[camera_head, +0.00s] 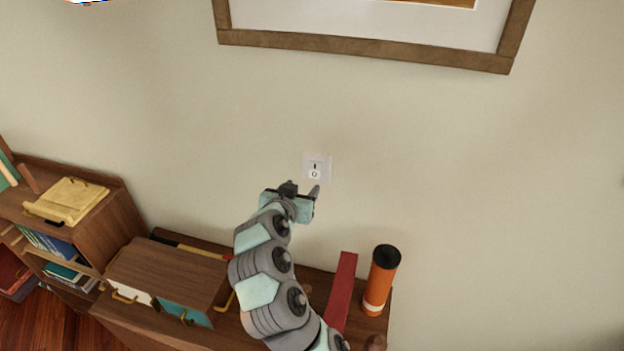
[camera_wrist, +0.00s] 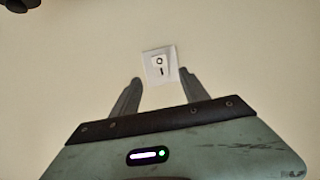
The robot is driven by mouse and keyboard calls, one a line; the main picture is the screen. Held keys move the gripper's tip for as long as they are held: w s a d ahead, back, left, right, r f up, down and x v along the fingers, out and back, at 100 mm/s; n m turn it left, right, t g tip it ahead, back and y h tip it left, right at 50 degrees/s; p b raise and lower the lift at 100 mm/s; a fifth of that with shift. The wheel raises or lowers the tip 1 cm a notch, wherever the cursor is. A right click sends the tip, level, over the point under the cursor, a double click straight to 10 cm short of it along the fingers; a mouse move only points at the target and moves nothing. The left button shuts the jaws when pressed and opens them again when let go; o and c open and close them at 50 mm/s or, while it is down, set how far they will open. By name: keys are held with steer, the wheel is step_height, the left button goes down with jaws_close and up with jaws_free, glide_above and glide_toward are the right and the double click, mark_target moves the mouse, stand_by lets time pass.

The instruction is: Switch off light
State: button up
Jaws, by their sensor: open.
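A small white light switch (camera_head: 316,167) is on the beige wall, marked with a bar above and a circle below in the head view. In the wrist view the switch (camera_wrist: 160,65) appears turned over, just past the fingertips and between their lines. My gripper (camera_head: 302,187) is open and empty, just below the switch in the head view. Its two grey fingers also show in the wrist view (camera_wrist: 161,82). A gap seems to lie between the fingertips and the wall, but I cannot tell its depth. Which side of the rocker is pressed in is too small to tell.
A framed picture (camera_head: 370,57) hangs above. The wall around the switch is clear.

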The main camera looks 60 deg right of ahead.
mark_target(314, 175)
steer(key=p+x, duration=0.3)
steer(key=x, duration=0.6)
steer(key=shift+d, duration=0.1)
steer(key=shift+x, duration=0.8)
steer(key=shift+s+f, duration=0.1)
jaws_close()
